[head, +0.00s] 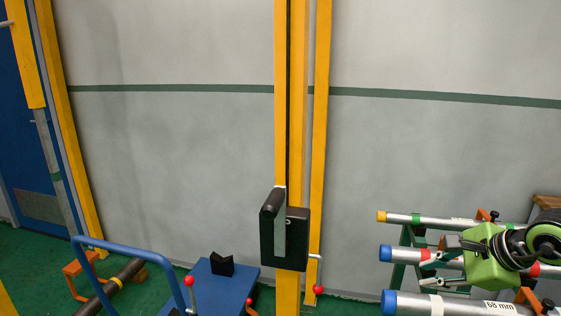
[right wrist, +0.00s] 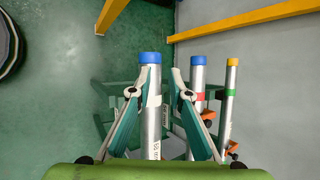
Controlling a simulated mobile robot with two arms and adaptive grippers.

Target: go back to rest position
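My right gripper (head: 436,264), on a green wrist body, is over the pipe rack at the lower right of the head view. In the right wrist view its two fingers (right wrist: 163,73) are apart, with a gap between the tips. The blue-capped 68 mm pipe (right wrist: 151,125) shows between and below the fingers, nearer the left one. The fingers do not look closed on it; the exact height between them is hard to tell. My left gripper is not in view.
A second blue-capped pipe (head: 400,254) and a yellow-capped pipe (head: 395,218) lie on the green rack (head: 403,275). A yellow post (head: 319,140) with a black box (head: 298,240) stands mid-view. A blue stand (head: 215,290) and blue handle (head: 130,250) are at lower left.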

